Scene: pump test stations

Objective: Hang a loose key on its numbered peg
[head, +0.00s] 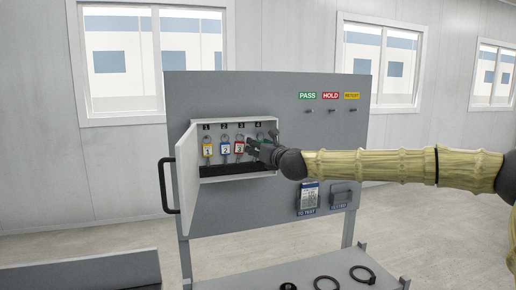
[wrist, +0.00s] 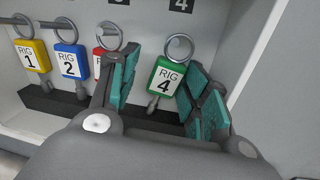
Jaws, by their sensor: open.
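The green RIG 4 key (wrist: 167,78) hangs upright below the number 4 label (wrist: 181,4), its ring (wrist: 180,47) at the top. Whether the ring sits fully over the peg is hard to tell. My gripper (wrist: 163,69) is open, with one teal-padded finger on each side of the green tag; contact is not clear. In the head view my gripper (head: 264,150) reaches into the right side of the key cabinet (head: 236,122) and hides most of the green key. The yellow RIG 1 (wrist: 31,57), blue RIG 2 (wrist: 69,62) and partly hidden red RIG 3 (wrist: 99,62) keys hang to the left.
The cabinet door (head: 189,175) stands open at left. A dark ledge (wrist: 60,104) runs below the keys. PASS (head: 307,95), HOLD and RETEST pegs are on the panel at right. Black rings (head: 326,283) lie on the bench below. The cabinet's right wall (wrist: 252,60) is close to my gripper.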

